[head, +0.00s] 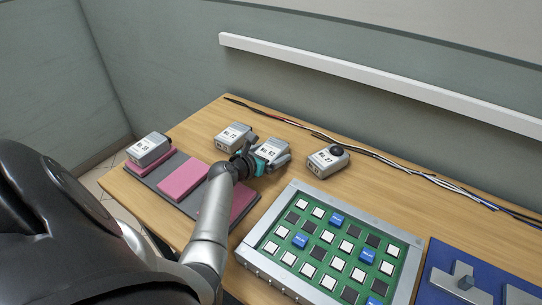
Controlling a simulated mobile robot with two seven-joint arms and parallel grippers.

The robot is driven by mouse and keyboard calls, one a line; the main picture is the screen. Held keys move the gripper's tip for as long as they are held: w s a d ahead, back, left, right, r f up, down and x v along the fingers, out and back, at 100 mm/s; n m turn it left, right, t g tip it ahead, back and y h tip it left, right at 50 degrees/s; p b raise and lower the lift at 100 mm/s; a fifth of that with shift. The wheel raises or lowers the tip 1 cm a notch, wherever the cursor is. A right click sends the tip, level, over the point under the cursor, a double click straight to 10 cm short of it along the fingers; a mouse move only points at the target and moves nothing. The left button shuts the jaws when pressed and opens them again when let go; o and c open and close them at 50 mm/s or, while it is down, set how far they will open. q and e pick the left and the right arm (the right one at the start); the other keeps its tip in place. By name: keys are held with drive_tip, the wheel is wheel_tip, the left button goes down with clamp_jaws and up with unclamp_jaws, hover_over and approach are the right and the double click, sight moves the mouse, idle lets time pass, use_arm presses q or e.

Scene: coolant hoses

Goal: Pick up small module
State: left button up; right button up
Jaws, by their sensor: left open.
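Several grey box-shaped modules with white number labels stand on the wooden table. One module (151,149) sits on a pink pad at the far left. A second module (234,136) stands toward the back. A third module (270,148) is right at my left gripper (270,160), which is open; its fingers are beside or around this module, and I cannot tell whether they touch it. A fourth module (328,160), with a black round top part, stands apart to the right. My wrist hides part of the area in front of the third module. My right gripper is out of view.
A dark grey mat (209,207) with pink pads (184,179) lies at the left. A framed green board (310,285) with white, black and blue squares is front right, beside a blue fixture (440,258). Cables (385,159) run along the back edge below a wall rail.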

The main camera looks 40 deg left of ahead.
use_arm(q)
clamp_jaws()
drive_tip(key=shift+r, duration=0.1)
idle(0.8)
